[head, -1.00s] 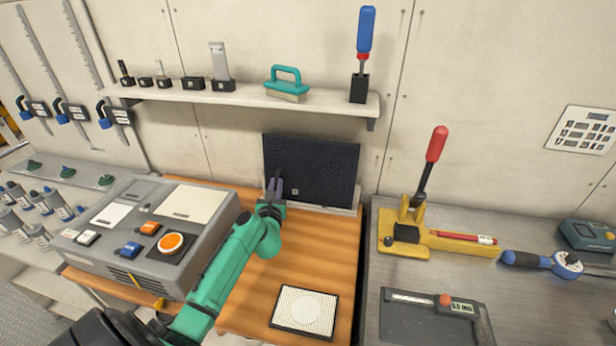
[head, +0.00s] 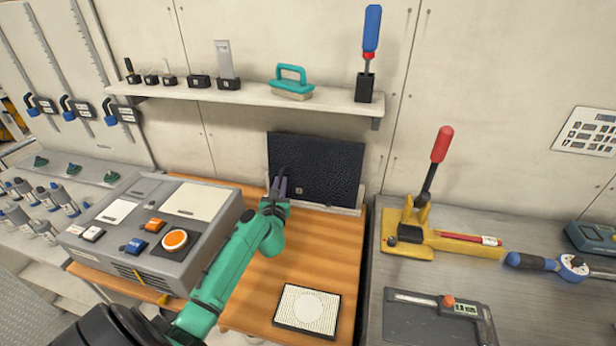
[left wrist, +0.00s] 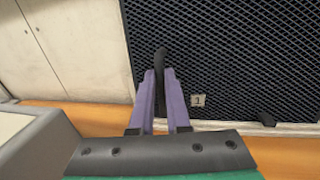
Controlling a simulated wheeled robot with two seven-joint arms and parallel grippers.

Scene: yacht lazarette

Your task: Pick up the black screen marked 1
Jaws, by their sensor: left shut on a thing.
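The black screen (head: 325,168) is a dark mesh panel with a small tag marked 1. It stands upright against the wall at the back of the wooden bench, its lower edge at a pale ledge. In the left wrist view the screen (left wrist: 240,62) fills the right side, its tag just right of the fingers. My left gripper (head: 279,184) is at the screen's lower left part. In the left wrist view its purple fingers (left wrist: 160,85) are shut on a dark upright grip on the screen's front. The fingers hide part of this grip. My right gripper is not in view.
A grey control box (head: 150,228) with an orange button stands left of my arm. A framed white pad (head: 307,310) lies on the bench in front. A shelf (head: 250,96) with tools is above the screen. A yellow clamp (head: 410,236) stands on the metal bench at right.

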